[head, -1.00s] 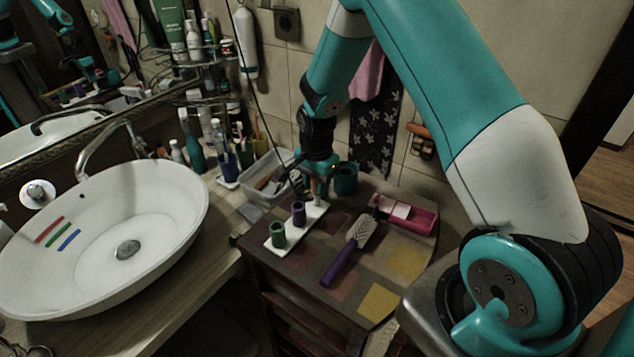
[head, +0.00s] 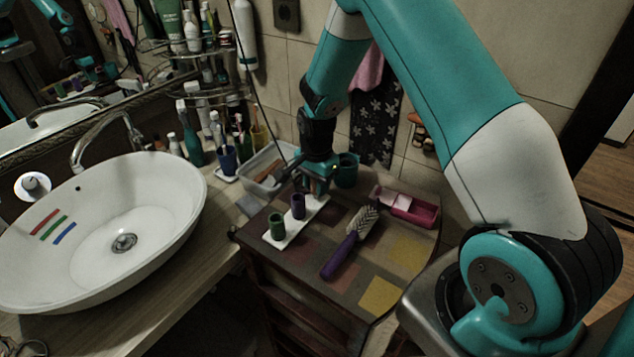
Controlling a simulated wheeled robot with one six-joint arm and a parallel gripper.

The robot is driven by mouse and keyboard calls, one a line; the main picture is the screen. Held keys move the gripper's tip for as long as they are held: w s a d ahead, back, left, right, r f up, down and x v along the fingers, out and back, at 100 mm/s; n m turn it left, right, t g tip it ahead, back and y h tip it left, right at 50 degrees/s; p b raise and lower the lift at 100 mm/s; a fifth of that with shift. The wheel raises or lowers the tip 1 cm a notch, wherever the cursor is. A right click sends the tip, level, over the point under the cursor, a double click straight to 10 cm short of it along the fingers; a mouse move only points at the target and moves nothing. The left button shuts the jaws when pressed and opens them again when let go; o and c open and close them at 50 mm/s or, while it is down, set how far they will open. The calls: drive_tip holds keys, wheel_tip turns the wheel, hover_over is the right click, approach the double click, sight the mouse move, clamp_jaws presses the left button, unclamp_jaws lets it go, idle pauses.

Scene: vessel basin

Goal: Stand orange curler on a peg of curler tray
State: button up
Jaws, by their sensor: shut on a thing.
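The curler tray (head: 285,240) is a narrow white strip on the patchwork-topped cabinet. A green curler (head: 277,226) stands at its near end and a purple curler (head: 298,207) stands in its middle. My gripper (head: 315,188) is low over the tray's far end, pointing down, just beyond the purple curler. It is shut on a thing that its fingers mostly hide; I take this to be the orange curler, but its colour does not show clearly. The far-end peg is also hidden, so I cannot tell whether the held thing is around it.
A purple-handled brush (head: 345,254) lies right of the tray. A pink box (head: 415,208) is behind it. A teal cup (head: 346,171) stands close behind my gripper, and a clear bin (head: 262,178) is to the left. The white basin (head: 110,235) fills the left side.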

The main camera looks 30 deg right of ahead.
drive_tip(key=shift+f+b, duration=0.45)
drive_tip(key=shift+f, duration=0.25)
drive_tip(key=o, duration=1)
drive_tip(key=shift+c, duration=0.2)
wheel_tip(320, 180, up, 17)
drive_tip(key=b, duration=0.3)
drive_tip(key=shift+r+b, duration=0.2)
drive_tip(key=shift+b, duration=0.2)
